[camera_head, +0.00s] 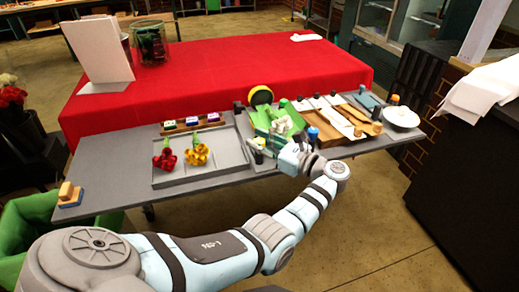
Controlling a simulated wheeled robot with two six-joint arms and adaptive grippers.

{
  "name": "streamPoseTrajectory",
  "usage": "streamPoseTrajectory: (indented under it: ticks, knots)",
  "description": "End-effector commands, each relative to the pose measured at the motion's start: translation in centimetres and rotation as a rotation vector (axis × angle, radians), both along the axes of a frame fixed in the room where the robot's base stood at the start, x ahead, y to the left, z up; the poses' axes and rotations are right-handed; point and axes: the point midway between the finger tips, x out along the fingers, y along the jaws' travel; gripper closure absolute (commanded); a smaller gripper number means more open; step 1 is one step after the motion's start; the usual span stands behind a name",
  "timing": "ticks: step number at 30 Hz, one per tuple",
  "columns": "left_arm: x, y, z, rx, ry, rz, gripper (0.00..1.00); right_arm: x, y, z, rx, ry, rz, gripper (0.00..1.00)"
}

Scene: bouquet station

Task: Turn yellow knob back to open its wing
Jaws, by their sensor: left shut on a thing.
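My left arm reaches in from the lower left and bends back at the wrist. My left gripper (266,146) is at the front of the green fixture (284,117), on the grey table. It is shut on what seems to be the yellow knob, low at the fixture's front edge; the fingers hide most of it. A round yellow-rimmed disc (261,97) stands upright behind the fixture. White material lies over the green panels, so the wing's position is hard to tell. A blue knob (313,133) stands just right of the gripper. My right gripper is not in view.
A grey tray (222,172) with red flowers (165,159) and yellow flowers (197,154) lies left of the fixture. Wooden boards (354,120) with knobs and a white bowl (401,117) are at the right. A red-covered table (215,88) stands behind.

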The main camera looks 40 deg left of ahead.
Motion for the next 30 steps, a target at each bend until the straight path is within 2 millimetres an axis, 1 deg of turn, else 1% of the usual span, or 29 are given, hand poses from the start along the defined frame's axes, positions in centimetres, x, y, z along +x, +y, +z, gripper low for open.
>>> streamPoseTrajectory:
  ticks: [1,4,17,18,21,30]
  knots:
    - [0.00,0.00,-0.30,-0.002,0.002,0.011,1.00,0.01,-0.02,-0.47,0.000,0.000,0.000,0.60]
    - [-0.01,0.00,-0.19,-0.002,0.002,0.026,1.00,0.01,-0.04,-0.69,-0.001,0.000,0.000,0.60]
    - [-0.05,0.00,-0.09,-0.003,0.004,0.035,1.00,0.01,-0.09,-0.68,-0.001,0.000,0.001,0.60]
    - [-0.05,0.00,-0.09,-0.002,0.003,0.035,0.69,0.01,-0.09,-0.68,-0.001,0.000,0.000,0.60]
    - [-0.04,0.01,-0.07,-0.002,0.003,0.034,0.55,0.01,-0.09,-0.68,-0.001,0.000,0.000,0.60]
    - [-0.03,0.01,0.02,-0.002,0.002,0.031,0.55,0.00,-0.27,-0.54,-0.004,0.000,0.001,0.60]
